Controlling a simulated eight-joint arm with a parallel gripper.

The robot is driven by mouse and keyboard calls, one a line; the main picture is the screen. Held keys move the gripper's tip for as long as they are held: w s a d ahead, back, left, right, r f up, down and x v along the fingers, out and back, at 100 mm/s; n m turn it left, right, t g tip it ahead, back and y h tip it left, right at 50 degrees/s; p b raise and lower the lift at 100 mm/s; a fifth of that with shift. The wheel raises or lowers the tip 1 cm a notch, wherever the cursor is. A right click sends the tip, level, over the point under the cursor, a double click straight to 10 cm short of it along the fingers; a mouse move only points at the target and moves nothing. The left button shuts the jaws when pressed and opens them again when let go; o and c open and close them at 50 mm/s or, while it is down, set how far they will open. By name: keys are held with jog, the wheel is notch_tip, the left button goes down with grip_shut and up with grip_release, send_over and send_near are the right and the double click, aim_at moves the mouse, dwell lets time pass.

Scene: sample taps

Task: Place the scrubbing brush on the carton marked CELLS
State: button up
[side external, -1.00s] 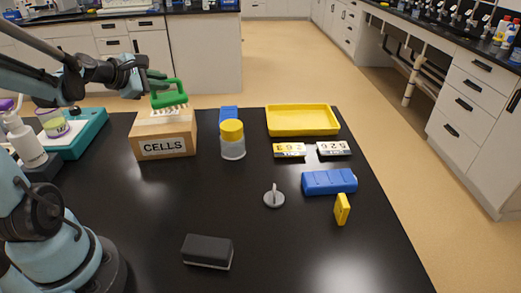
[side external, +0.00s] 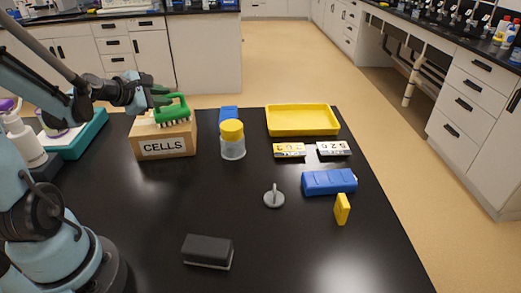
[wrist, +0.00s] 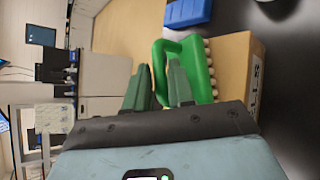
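The scrubbing brush (side external: 172,110) has a green handle and pale bristles. It is at the top of the carton marked CELLS (side external: 164,147), bristles down; whether they bear on the carton top I cannot tell for sure. My gripper (side external: 158,97) is at the left end of the brush handle. In the wrist view the brush (wrist: 190,65) has one green-grey finger inside its handle loop and the other outside, so my gripper (wrist: 160,85) appears shut on the handle. The carton (wrist: 235,70) shows behind the bristles, its label at the right edge.
A clear jar with a yellow lid (side external: 232,140) stands just right of the carton, with a blue block (side external: 229,113) behind it. A teal tray (side external: 88,138) with bottles lies to the left. A yellow tray (side external: 302,120) is at the back right.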

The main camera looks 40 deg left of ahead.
jog(key=shift+o, duration=1.3)
jog(key=shift+v, duration=3.75)
jog(key=d+f+m+g+h, duration=0.1)
jog(key=d+m+g, duration=0.1)
jog(key=d+m, duration=0.9)
jog(key=d+f+m+g+h, duration=0.1)
jog(key=d+f+m+g, duration=0.1)
jog(key=d+m, duration=0.9)
jog(key=m+g, duration=0.1)
jog(key=m, duration=0.4)
jog(key=shift+s+f+m, duration=0.2)
jog(key=shift+f+m, duration=0.05)
jog(key=shift+m, duration=0.05)
